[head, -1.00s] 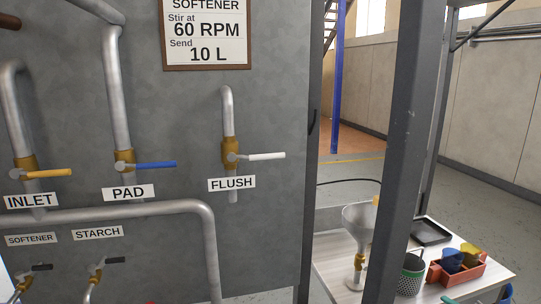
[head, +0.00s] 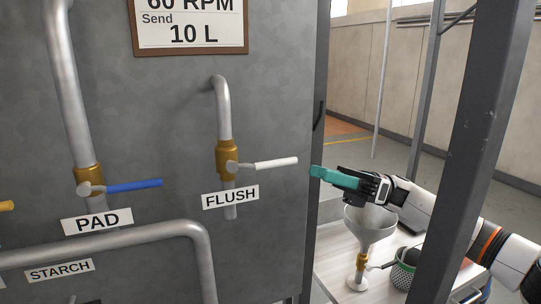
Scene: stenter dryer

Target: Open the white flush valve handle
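The white flush valve handle (head: 276,163) points right, roughly level, from a brass valve (head: 228,158) on a vertical pipe. The FLUSH label (head: 230,197) is just below it. My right gripper (head: 322,174), with teal fingers, is a little to the right of the handle's free end, pointing left, and does not appear to touch it. The fingers are seen edge-on, so I cannot tell whether they are open or shut. My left gripper is not in view.
The blue PAD handle (head: 135,185) is left of the flush valve. A dark upright post (head: 480,150) stands in front of my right arm. A table (head: 332,258) with a funnel (head: 368,225) and a mesh cup (head: 403,272) is below the gripper.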

